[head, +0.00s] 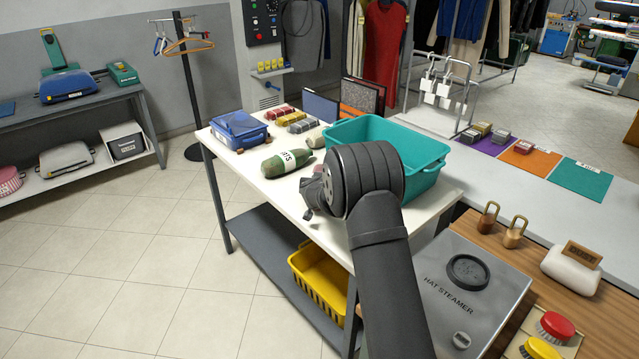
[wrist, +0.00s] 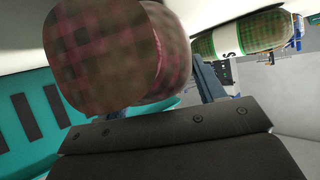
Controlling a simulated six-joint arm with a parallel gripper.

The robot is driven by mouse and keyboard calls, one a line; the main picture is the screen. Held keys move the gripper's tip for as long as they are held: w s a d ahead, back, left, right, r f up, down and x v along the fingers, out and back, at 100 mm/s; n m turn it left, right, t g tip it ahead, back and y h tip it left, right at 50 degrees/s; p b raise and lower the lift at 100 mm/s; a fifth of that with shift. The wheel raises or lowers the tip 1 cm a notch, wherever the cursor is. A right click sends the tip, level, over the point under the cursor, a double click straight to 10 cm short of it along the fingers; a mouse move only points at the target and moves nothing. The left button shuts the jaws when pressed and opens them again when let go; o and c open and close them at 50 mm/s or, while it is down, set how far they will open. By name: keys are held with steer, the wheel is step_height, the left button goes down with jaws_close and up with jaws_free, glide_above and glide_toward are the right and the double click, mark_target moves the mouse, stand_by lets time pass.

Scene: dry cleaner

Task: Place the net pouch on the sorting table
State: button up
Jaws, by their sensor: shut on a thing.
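My gripper (head: 313,192) is over the white-topped table (head: 230,168), left of the teal basket (head: 425,180). The arm hides most of it in the head view. In the wrist view it is shut on a rounded, soft, brown-pink thing with a grid pattern (wrist: 105,60), which looks like the net pouch. Its underside is hidden, so I cannot tell whether it touches the table. A green bundle with a white label band (head: 287,163) lies on the table left of my gripper; it also shows in the wrist view (wrist: 250,35).
A grey counter at right carries purple, orange (head: 536,157) and teal mats (head: 579,178). A hat steamer (head: 440,300) stands near the arm.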

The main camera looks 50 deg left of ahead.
steer(key=shift+f, duration=0.15)
steer(key=o, duration=1.4)
steer(key=shift+c, duration=0.2)
steer(key=v, duration=1.7)
steer(key=shift+s, duration=0.2)
steer(key=shift+d, duration=0.1)
steer(key=x, duration=1.7)
steer(key=shift+w, duration=0.25)
steer(key=shift+s, duration=0.1)
